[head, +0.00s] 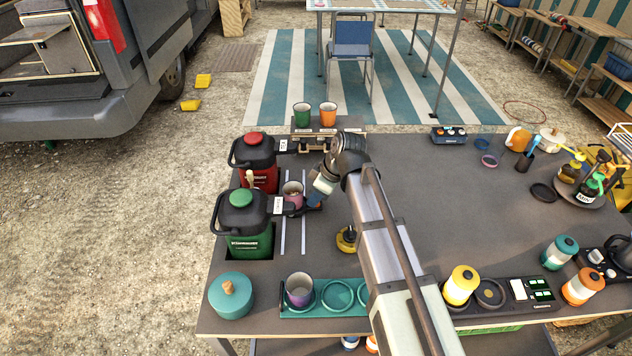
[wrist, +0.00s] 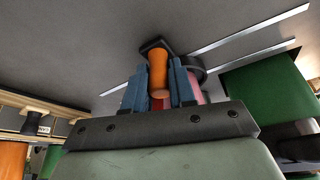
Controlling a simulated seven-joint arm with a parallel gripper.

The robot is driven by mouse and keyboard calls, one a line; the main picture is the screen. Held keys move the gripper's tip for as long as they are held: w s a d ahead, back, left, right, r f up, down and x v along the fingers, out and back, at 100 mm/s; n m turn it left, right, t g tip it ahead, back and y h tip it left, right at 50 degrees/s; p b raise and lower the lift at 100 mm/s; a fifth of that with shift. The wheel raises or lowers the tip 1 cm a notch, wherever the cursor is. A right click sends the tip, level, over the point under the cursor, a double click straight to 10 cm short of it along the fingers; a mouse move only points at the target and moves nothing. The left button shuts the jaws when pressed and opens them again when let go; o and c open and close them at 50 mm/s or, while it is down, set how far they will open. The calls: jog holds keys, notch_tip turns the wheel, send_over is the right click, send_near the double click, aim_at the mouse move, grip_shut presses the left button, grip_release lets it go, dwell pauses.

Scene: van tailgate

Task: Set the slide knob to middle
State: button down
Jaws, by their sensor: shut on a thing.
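My gripper (head: 313,200) is low over the dark table, beside a pinkish cup (head: 292,193) and to the right of the green jug. In the wrist view my blue fingers (wrist: 160,72) are shut on an orange cylinder (wrist: 158,75) with a dark flat piece at its far end. A dark ring and a pink surface (wrist: 190,88) show beside the right finger.
The green jug (head: 247,240) and the red jug (head: 258,170) stand on the left. Two white lines (head: 304,225) run along the table near the cup. Green and orange mugs (head: 328,114) stand behind. A yellow item (head: 346,238) lies near my arm. The table's middle right is clear.

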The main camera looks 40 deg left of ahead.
jog(key=c, duration=0.9)
grip_release()
jog(key=shift+c, duration=0.2)
jog(key=shift+r, duration=0.1)
jog(key=v, duration=1.3)
jog(key=shift+d+r, duration=0.2)
jog(key=shift+r, duration=0.05)
jog(key=shift+w, duration=0.2)
